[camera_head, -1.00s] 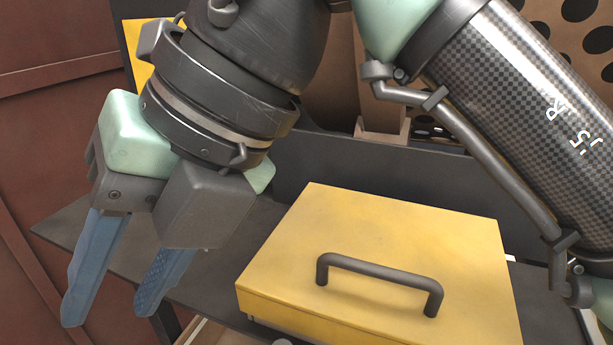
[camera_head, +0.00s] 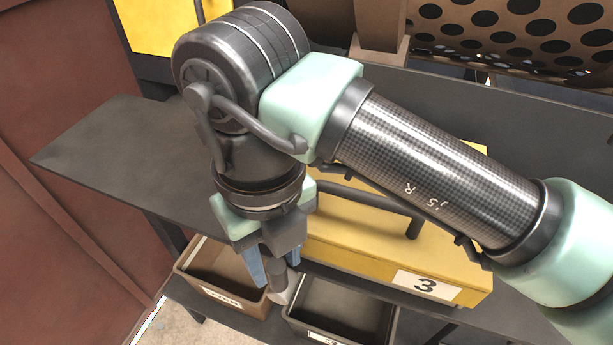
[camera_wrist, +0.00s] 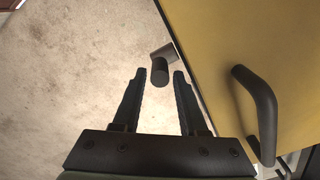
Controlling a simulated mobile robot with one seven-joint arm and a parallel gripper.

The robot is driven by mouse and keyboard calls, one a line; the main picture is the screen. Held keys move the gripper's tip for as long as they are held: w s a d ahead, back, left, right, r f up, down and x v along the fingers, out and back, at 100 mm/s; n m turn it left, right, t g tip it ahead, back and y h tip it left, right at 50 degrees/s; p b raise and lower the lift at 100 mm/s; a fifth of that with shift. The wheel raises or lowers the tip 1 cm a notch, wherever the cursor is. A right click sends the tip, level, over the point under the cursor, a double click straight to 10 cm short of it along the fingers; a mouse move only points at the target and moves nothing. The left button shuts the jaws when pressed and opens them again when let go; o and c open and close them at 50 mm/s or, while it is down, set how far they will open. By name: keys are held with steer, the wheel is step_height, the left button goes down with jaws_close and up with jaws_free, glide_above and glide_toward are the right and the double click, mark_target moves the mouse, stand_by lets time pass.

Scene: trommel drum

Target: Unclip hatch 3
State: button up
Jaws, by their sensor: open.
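Hatch 3 (camera_head: 360,245) is a yellow box-like cover with a "3" label (camera_head: 427,285) on its front face and a dark bar handle (camera_head: 412,228) on top. My arm hides part of it. In the wrist view, its yellow top (camera_wrist: 235,40) fills the right side, with the handle (camera_wrist: 262,105) there. My gripper (camera_head: 273,275) points down at the hatch's front left corner, open. A short dark cylindrical clip (camera_wrist: 160,72) at the hatch's edge shows between the fingertips (camera_wrist: 160,80). In the head view, its grey part (camera_head: 282,290) is partly hidden by the fingers. I cannot tell whether they touch it.
A brown bin (camera_head: 222,300) and a dark bin (camera_head: 345,335) stand below the hatch. A dark shelf (camera_head: 110,150) extends left. A perforated drum (camera_head: 520,35) is behind. A red-brown wall (camera_head: 50,230) bounds the left.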

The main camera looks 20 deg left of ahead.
steer(key=shift+f, duration=0.95)
steer(key=shift+c, duration=0.2)
jaws_close()
stand_by(0.6)
